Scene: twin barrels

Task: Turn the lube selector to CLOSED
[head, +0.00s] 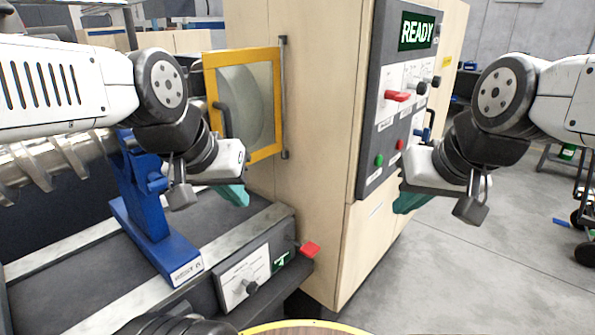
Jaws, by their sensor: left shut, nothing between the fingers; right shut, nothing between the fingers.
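The label of the lube selector cannot be read, so I cannot tell which control it is. A low grey box on the machine bed has a white plate with a black knob (251,287), and a red handle (310,249) at its right end. The upright control panel (371,140) has a red lever (397,96) and black knobs (421,88) on white plates. My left gripper (234,196) is shut and empty, above the bed and the low box. My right gripper (411,202) is shut and empty, in front of the panel's lower right part.
A yellow-framed window door (278,104) stands open behind my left gripper. A blue bracket (158,235) stands on the bed at left. The panel carries a READY display (416,31), a green button (379,160) and a red button (399,144).

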